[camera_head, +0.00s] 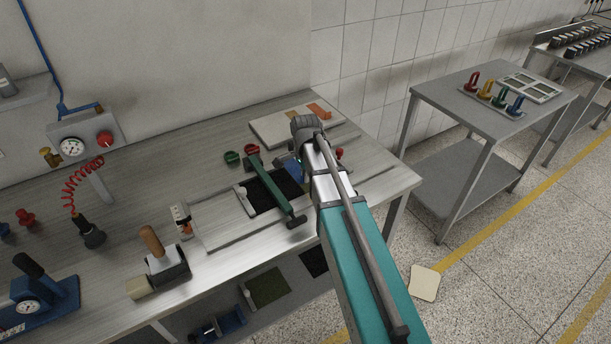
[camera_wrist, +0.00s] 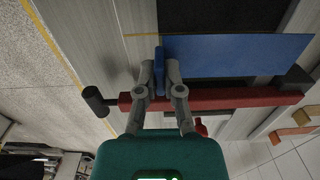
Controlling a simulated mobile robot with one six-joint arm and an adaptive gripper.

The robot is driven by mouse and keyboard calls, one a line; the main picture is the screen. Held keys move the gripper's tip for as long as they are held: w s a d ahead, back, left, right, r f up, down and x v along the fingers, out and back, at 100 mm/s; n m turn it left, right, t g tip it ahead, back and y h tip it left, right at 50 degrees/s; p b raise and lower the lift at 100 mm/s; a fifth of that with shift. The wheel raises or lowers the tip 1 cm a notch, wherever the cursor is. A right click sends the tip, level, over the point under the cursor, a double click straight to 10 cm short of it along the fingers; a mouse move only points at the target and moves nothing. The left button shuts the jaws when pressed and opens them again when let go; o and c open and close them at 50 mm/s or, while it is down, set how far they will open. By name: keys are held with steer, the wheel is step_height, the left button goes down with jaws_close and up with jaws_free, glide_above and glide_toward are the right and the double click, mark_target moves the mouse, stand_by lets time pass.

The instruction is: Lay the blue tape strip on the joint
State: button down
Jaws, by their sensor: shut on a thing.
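The blue tape strip (camera_wrist: 240,56) is a flat blue sheet with a raised tab at its left end in the wrist view. My gripper (camera_wrist: 160,72) is shut on that tab, and the strip extends to the right from the fingers. In the head view only a small blue part (camera_head: 291,167) shows beside my arm, which hides the fingers. Black sheet material (camera_wrist: 225,14) lies beyond the strip in the wrist view and shows as a black panel (camera_head: 262,194) on the bench fixture in the head view. The joint cannot be made out, and contact between strip and sheet is unclear.
A green clamp bar (camera_head: 272,186) crosses the fixture. A red bar (camera_wrist: 215,100) with a black handle lies close behind the fingers. A wooden-handled roller (camera_head: 165,262) and a gauge box (camera_head: 72,147) stand on the bench (camera_head: 130,185). A board (camera_head: 275,128) lies at the back.

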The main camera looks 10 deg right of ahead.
mark_target(305, 193)
steer(key=shift+f+b, duration=1.75)
steer(key=shift+f, duration=0.25)
steer(key=shift+f+b, duration=0.5)
steer(key=shift+f, duration=0.05)
stand_by(0.8)
stand_by(0.3)
steer(key=c, duration=0.7)
jaws_free()
steer(key=shift+r, duration=0.1)
